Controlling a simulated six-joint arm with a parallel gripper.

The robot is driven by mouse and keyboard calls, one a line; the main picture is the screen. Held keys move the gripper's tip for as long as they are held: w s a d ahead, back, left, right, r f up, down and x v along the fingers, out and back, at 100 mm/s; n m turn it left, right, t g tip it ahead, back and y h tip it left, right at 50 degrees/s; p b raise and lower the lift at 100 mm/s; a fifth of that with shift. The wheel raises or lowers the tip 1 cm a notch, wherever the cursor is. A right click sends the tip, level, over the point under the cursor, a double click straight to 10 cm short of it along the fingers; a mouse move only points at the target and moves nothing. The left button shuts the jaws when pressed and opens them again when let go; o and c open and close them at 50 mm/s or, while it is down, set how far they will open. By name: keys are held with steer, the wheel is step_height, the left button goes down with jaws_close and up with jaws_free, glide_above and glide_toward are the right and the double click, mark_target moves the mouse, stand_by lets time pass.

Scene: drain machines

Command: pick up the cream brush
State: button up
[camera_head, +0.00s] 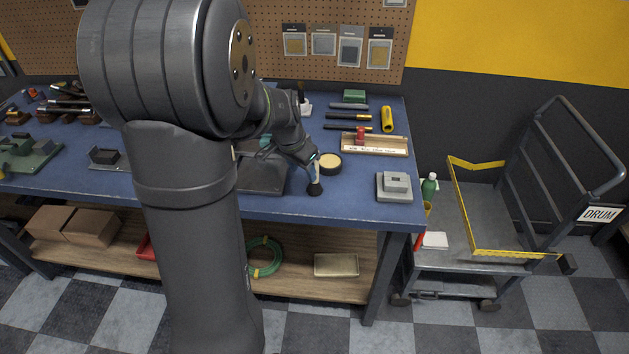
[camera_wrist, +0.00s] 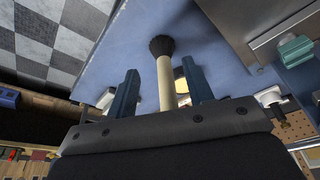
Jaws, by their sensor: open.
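The cream brush has a dark bristle head and a pale handle. In the head view the brush (camera_head: 315,188) is near the table's front edge, bristles down, with its upper part close under my gripper (camera_head: 314,165). In the wrist view the handle of the brush (camera_wrist: 166,82) lies between the two blue-grey fingers of my gripper (camera_wrist: 162,88), with a gap on each side. The bristle head shows beyond the fingertips. My gripper is open. The handle's far end is hidden behind the gripper body.
A round tin (camera_head: 330,163) stands just right of the brush. A grey metal block (camera_head: 262,175) is close on the left. A grey stepped block (camera_head: 394,186) sits at the table's right corner. A wooden tray (camera_head: 375,146) lies behind. The blue tabletop (camera_head: 350,203) is clear in front.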

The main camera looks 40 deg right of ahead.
steer(key=d, duration=0.3)
steer(key=w+d, duration=0.1)
steer(key=d, duration=0.1)
steer(key=shift+f, duration=0.6)
jaws_close()
steer(key=shift+r, duration=0.15)
